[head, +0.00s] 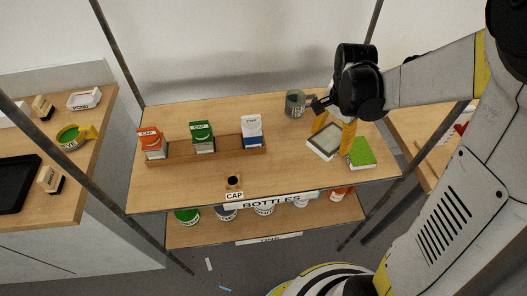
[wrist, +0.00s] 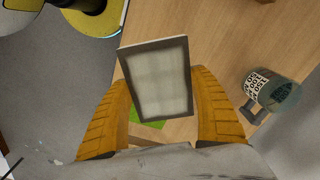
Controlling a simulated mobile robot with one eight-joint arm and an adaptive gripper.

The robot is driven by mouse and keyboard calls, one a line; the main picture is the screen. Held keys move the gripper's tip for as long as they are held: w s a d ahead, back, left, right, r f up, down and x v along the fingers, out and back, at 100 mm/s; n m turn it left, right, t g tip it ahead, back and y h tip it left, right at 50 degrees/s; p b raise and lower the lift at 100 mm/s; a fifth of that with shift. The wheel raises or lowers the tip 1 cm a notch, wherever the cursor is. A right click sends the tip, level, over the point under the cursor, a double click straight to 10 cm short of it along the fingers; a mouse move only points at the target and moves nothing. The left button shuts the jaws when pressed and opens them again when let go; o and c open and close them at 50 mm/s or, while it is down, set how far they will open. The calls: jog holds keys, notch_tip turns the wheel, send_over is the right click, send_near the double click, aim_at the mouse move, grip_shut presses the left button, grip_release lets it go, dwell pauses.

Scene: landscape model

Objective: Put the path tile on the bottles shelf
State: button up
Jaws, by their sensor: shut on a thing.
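The path tile (head: 325,141) is a pale square with a dark grey frame. It is at the right end of the bottles shelf's upper board (head: 285,170), and I cannot tell whether it touches the wood. My gripper (head: 333,138) is shut on it, with a yellow finger on either side. In the wrist view the tile (wrist: 157,80) lies between the yellow fingers (wrist: 160,112), slightly tilted. The "BOTTLES" label (head: 270,200) is on the shelf's front edge.
A green tile (head: 361,152) lies just right of the path tile. A grey-green mug (head: 295,103) stands behind and left. Three capped cartons (head: 202,138) stand in a wooden rack at left.

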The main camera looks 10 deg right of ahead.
jog(key=d+m, duration=0.1)
jog(key=m, duration=0.1)
jog(key=s+d+r+m, duration=0.1)
jog(key=m, duration=0.1)
jog(key=s+d+m, duration=0.1)
jog(key=m, duration=0.1)
jog(key=shift+d+r, duration=0.15)
jog(key=shift+r, duration=0.2)
jog(key=b, duration=0.5)
send_over(299, 157)
notch_tip(299, 157, down, 7)
jog(key=shift+s, duration=0.1)
jog(key=shift+f+b, duration=0.75)
jog(key=shift+f, duration=1.2)
jog(key=shift+f, duration=0.15)
jog(key=o, duration=1.3)
jog(key=shift+c, duration=0.2)
